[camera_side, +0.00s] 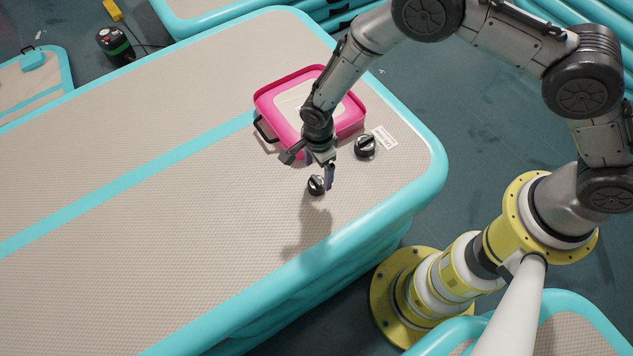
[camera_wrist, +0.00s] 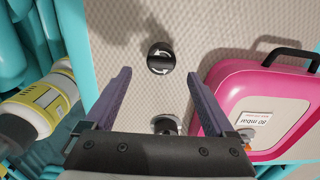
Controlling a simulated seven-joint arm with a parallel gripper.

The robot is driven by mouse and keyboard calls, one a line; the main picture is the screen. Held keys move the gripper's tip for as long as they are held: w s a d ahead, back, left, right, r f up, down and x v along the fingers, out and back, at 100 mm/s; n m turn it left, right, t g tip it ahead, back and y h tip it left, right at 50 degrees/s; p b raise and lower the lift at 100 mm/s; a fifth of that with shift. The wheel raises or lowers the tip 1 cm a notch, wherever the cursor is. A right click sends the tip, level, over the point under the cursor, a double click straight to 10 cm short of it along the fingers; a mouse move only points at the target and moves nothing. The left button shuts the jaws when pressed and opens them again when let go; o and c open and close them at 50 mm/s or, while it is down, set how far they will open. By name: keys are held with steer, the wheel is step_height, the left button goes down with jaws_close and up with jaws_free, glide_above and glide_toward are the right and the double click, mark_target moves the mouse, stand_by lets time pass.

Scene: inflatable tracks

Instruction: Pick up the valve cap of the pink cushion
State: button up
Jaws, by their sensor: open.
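The pink cushion (camera_side: 352,118) lies on the beige-topped mat; it also shows at the right of the wrist view (camera_wrist: 232,78), with a label reading 80 mbar. Two round black caps lie on the mat beside it. One cap (camera_side: 316,185) is below my gripper in the side view; in the wrist view this cap (camera_wrist: 160,58) lies just beyond the fingertips, with white arrow marks on top. The other cap (camera_side: 365,146) is right of the cushion, partly hidden by my gripper in the wrist view. My gripper (camera_side: 311,168) is open and empty, pointing down above the mat.
A white label (camera_side: 385,138) lies beside the right-hand cap. The large mat (camera_side: 160,130) has turquoise edges and a wide bare top. The cushion's black handle (camera_side: 264,130) sticks out at its left. A black pump-like device (camera_side: 114,43) stands at the back left.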

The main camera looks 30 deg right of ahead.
mark_target(316, 180)
steer(key=shift+w+a+f, duration=0.1)
steer(key=shift+f, duration=1.4)
steer(key=shift+a+f, duration=0.1)
steer(key=shift+f, duration=1.4)
jaws_close()
steer(key=shift+r, duration=0.1)
